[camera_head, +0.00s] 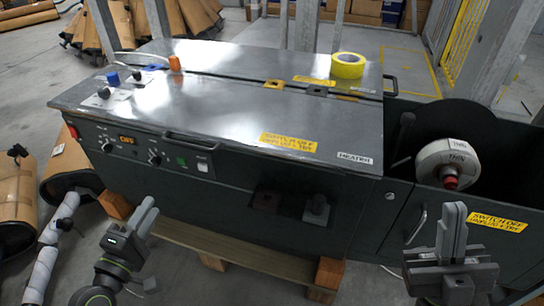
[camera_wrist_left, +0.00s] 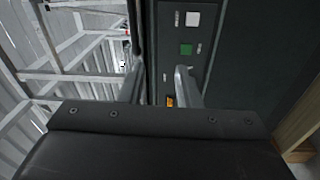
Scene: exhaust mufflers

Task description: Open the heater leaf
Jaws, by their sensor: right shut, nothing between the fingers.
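My left gripper (camera_head: 149,208) is in front of and below the handle, apart from the cabinet front. In the left wrist view my left gripper (camera_wrist_left: 160,75) has its fingers spread with nothing seen between them, facing the control panel side. My right gripper (camera_head: 452,215) is shut and empty, in front of the cabinet's right part.
A yellow tape roll (camera_head: 348,65) lies on the rear top surface. A white roll (camera_head: 447,163) sits in the open bay at right. Brown mufflers (camera_head: 68,165) stand at the left.

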